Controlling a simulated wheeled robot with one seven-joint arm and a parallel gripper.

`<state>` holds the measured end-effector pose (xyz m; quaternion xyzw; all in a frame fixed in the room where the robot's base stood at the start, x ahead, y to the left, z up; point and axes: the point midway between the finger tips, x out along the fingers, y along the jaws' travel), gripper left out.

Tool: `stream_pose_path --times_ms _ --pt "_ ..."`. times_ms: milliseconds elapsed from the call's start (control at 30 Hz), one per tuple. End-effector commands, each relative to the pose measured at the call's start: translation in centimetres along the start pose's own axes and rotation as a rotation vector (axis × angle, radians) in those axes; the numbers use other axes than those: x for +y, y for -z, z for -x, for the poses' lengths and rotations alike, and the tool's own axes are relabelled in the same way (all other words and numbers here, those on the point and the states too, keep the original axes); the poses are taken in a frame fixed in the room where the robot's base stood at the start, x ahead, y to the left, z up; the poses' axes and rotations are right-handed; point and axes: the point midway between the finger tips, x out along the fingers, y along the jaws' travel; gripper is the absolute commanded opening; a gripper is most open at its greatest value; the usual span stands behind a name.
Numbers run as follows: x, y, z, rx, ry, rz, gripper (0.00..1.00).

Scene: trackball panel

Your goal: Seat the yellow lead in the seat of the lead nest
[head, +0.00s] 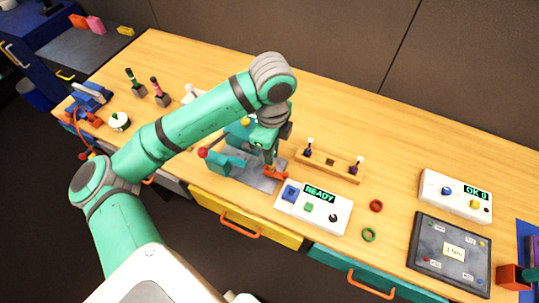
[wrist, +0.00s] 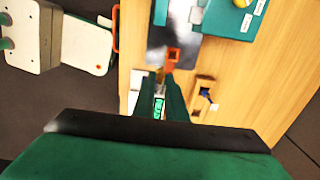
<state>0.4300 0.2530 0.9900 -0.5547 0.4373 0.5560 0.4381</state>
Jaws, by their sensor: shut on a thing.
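My gripper (head: 270,155) points down over the grey plate (head: 240,176) behind the READY box. In the wrist view its fingers (wrist: 164,80) are shut. A small yellow piece, which looks like the yellow lead (wrist: 160,75), shows at the fingertips; most of it is hidden. An orange square piece with a dark opening (wrist: 173,55) lies just beyond the tips; it also shows in the head view (head: 277,173). It may be the seat of the lead nest, but I cannot tell for sure. Contact between lead and orange piece is not clear.
The READY box (head: 337,212) stands close in front, right of the gripper. A wooden rack (head: 343,173) with two white-topped pegs stands to the right. A teal fixture (head: 222,163) is on the left. Red (head: 376,205) and green rings (head: 368,235) lie on the bench.

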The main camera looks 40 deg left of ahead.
Motion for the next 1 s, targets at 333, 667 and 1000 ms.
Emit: stream_pose_path --times_ms 333,667,1000 --pt "-2.2 -1.4 -3.2 0.001 0.0 -0.001 0.0" --pt "-2.8 -1.9 -6.7 0.0 -0.001 -0.001 0.0" --pt "-2.8 -1.8 -7.2 0.001 0.001 -0.002 0.3"
